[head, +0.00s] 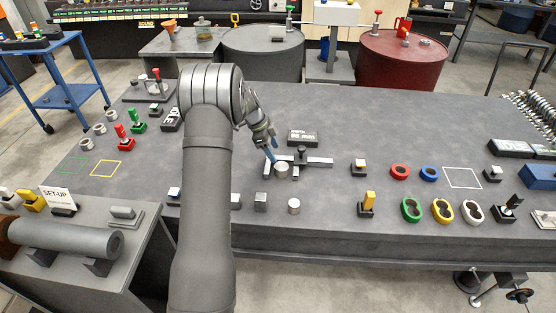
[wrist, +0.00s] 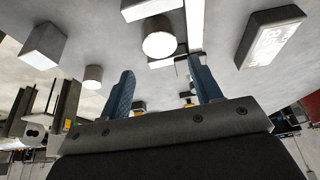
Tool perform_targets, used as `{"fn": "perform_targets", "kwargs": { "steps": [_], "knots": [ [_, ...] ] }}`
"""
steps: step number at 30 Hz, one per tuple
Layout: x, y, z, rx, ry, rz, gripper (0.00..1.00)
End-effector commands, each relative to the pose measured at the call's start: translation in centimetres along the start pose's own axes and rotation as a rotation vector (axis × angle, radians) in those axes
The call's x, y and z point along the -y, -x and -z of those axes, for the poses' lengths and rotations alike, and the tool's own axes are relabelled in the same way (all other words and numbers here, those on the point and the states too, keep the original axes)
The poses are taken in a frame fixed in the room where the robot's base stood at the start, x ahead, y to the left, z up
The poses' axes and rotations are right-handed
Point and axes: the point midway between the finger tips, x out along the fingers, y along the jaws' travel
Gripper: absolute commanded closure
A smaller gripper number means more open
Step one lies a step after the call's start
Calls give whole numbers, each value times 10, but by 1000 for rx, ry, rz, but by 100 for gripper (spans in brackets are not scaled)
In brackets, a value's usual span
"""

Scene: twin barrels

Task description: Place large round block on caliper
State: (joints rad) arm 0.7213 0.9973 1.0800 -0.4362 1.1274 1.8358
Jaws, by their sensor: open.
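The large round block (head: 282,171), a pale grey cylinder, stands upright at the left end of the caliper (head: 318,162). In the wrist view the block (wrist: 159,38) lies between two pale caliper jaw pieces (wrist: 150,8); I cannot tell whether it touches them. My gripper (head: 272,157) is just behind and left of the block in the head view, pointing down. The caliper is a grey bar with a dark knob.
A black labelled block (head: 302,137) sits behind the caliper. A smaller round block (head: 294,206) and a grey cube (head: 260,202) stand near the front edge. A yellow-topped block (head: 368,203) and coloured rings (head: 411,209) are to the right.

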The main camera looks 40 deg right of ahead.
Motion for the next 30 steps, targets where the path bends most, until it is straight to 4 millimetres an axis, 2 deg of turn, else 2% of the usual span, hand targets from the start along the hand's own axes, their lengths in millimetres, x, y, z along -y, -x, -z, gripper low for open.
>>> {"fn": "perform_targets", "kwargs": {
  "steps": [3,7,19,23,26,30],
  "knots": [
    [0,19,-1,1,0,2,42],
    [0,29,0,0,0,0,42],
    [0,32,0,0,0,-1,42],
    [0,24,0,0,1,-3,42],
    [0,11,0,0,1,-3,42],
    [-1,-16,0,-1,1,-5,42]
  ]
}}
